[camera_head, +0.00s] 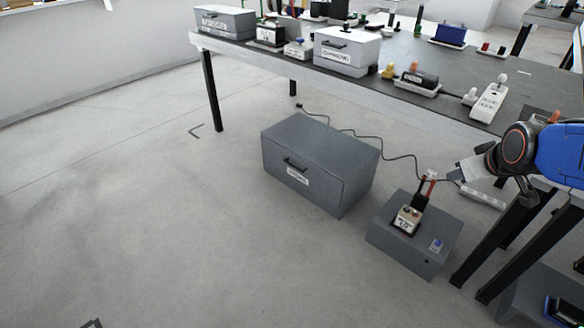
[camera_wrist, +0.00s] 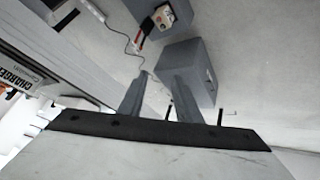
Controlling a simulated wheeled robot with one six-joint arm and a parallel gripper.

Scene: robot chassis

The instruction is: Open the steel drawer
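The grey steel drawer unit (camera_head: 345,160) stands on the floor below the table. Its front faces left and looks closed, with a dark bar handle (camera_head: 296,163) and a white label under it. In the wrist view a grey box that looks like the same unit (camera_wrist: 190,58) lies beyond the fingers, partly hidden by one of them. My gripper (camera_head: 457,173) is at the right, above and beside the smaller grey box, well apart from the handle. In the wrist view my gripper (camera_wrist: 154,74) has its two fingers apart with nothing between them.
A smaller grey box (camera_head: 385,240) with a device and red and black parts on top stands right of the drawer unit. A black cable (camera_head: 393,157) runs behind. The long table (camera_head: 265,56) carries boxes and tools. Floor left of the drawer front is clear.

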